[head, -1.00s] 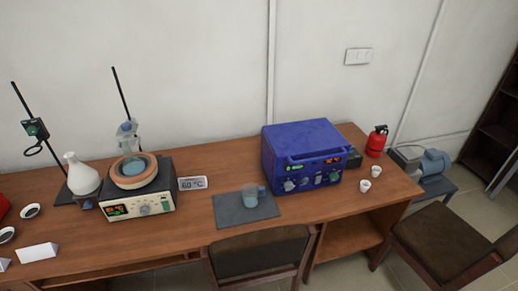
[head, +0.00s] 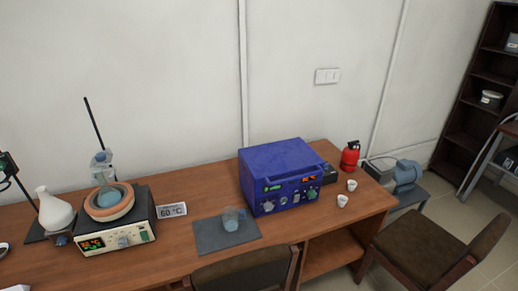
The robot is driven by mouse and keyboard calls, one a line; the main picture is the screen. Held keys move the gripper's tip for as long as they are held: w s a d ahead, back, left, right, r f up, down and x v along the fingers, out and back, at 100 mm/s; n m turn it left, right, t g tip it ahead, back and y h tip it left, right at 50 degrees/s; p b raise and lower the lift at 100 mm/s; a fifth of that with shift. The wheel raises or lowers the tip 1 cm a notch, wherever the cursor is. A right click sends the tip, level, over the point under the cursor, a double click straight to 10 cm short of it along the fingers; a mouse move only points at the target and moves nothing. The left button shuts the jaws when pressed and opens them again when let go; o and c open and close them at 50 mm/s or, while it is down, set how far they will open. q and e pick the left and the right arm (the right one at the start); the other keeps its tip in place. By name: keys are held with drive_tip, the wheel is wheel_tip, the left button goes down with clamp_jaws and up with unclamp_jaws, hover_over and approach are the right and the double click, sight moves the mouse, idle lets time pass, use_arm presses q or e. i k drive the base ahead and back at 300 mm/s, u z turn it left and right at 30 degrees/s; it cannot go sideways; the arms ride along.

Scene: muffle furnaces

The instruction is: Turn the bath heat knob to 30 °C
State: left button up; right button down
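The heating bath (head: 118,238) stands on the table at the left. It is a dark box with a cream front panel, a lit display (head: 92,243) and a knob (head: 124,241) right of the display. The display digits and the knob's pointer are too small to read. A round clay-coloured bowl (head: 109,212) sits on top, with a glass flask (head: 103,170) above it. A small sign (head: 172,210) beside it reads 60 °C. Neither of my grippers is in view.
A blue furnace (head: 280,172) with knobs stands at the middle right. A glass beaker (head: 231,218) is on a grey mat (head: 212,239). A white flask (head: 54,208) stands left of the bath. Chairs (head: 245,273) are at the table's front and right.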

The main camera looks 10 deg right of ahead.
sight(312, 193)
drive_tip(key=z, duration=0.95)
drive_tip(key=i, duration=0.8)
drive_tip(key=u, duration=0.1)
